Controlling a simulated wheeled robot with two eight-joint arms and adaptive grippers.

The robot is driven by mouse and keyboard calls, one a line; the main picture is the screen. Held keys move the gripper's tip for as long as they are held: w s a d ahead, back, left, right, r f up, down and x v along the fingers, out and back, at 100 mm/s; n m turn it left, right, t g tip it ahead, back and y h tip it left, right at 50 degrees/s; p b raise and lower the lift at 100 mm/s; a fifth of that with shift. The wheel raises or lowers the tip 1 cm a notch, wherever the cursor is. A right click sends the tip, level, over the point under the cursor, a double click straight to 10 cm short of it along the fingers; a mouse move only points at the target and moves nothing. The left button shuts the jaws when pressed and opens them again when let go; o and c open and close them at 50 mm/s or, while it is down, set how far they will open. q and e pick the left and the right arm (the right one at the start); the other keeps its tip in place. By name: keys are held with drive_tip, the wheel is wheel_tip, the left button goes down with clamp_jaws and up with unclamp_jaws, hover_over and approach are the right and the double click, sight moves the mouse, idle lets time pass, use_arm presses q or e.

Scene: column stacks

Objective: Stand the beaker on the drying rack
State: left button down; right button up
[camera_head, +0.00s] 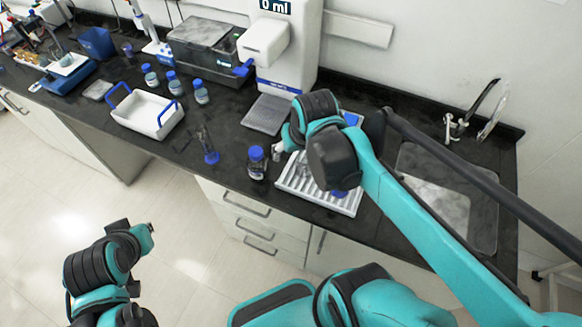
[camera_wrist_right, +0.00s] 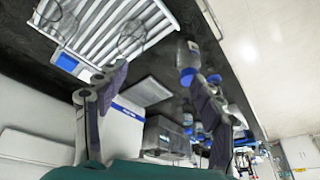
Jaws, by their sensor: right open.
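The white ribbed drying rack (camera_head: 346,203) stands on the dark counter, partly hidden behind my right arm. Its slats (camera_wrist_right: 150,22) show at the upper left of the right wrist view. A clear glass outline, seemingly the beaker (camera_wrist_right: 132,38), is over the slats there, apart from my fingers; it looks upright, but its base is hard to make out. My right gripper (camera_wrist_right: 152,82) is open and empty beside the rack; in the head view its fingertips (camera_head: 279,148) are partly hidden by the wrist. My left gripper (camera_head: 146,238) is off the counter at lower left, its jaws unclear.
A blue-capped bottle (camera_head: 257,163) stands left of the rack, close to my right fingers. A blue-based glass cylinder (camera_head: 210,157) and a white tray with blue handles (camera_head: 147,112) stand further left. The dispenser (camera_head: 285,50) is behind; the sink (camera_head: 440,205) is right.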

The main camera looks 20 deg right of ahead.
drive_tip(key=s+a+t, duration=0.1)
drive_tip(key=s+a+n+t, duration=0.1)
drive_tip(key=s, duration=0.1)
drive_tip(key=s+a+n+t, duration=0.1)
drive_tip(key=shift+s+a+f, duration=0.2)
drive_tip(key=shift+a+f, duration=0.05)
